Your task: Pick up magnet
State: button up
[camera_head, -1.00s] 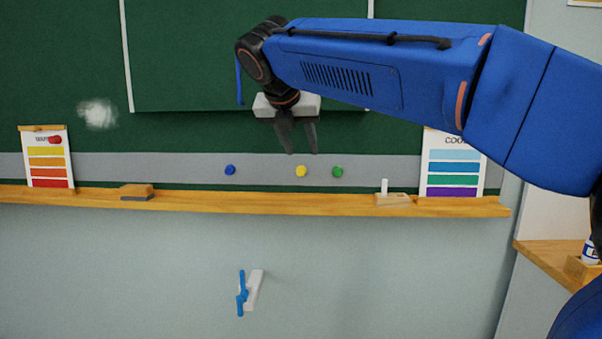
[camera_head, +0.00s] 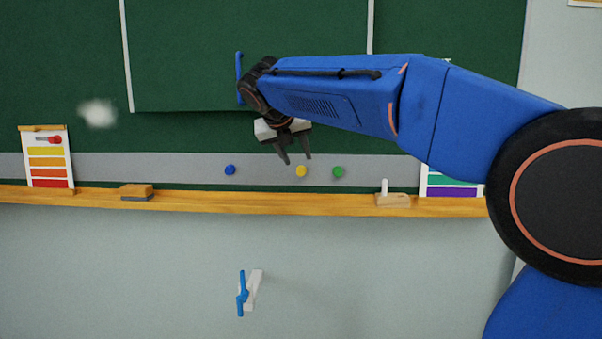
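Three round magnets sit in a row on the grey strip below the green board: a blue magnet (camera_head: 230,170), a yellow magnet (camera_head: 301,171) and a green magnet (camera_head: 338,172). A red magnet (camera_head: 55,140) is on the warm-colour card at the left. My gripper (camera_head: 296,161) is open and empty, with its fingers pointing down. In the picture its fingertips are just above the yellow magnet. I cannot tell how far the gripper is from the board.
A wooden ledge (camera_head: 290,204) runs below the strip. It holds an eraser (camera_head: 137,192), a wooden block with white chalk (camera_head: 393,199), the warm-colour card (camera_head: 48,170) and a partly hidden cool-colour card (camera_head: 455,188). A blue-handled fixture (camera_head: 242,293) is on the wall below.

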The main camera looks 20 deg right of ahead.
aim_at(300, 170)
jog(key=shift+a+f+x, duration=0.1)
jog(key=shift+a+x, duration=0.05)
jog(key=shift+x, duration=0.95)
jog(key=shift+a+f+x, duration=0.1)
jog(key=shift+a+x, duration=0.05)
jog(key=shift+x, duration=0.9)
jog(key=shift+a+f+x, duration=0.1)
jog(key=shift+x, duration=1)
jog(key=c, duration=0.9)
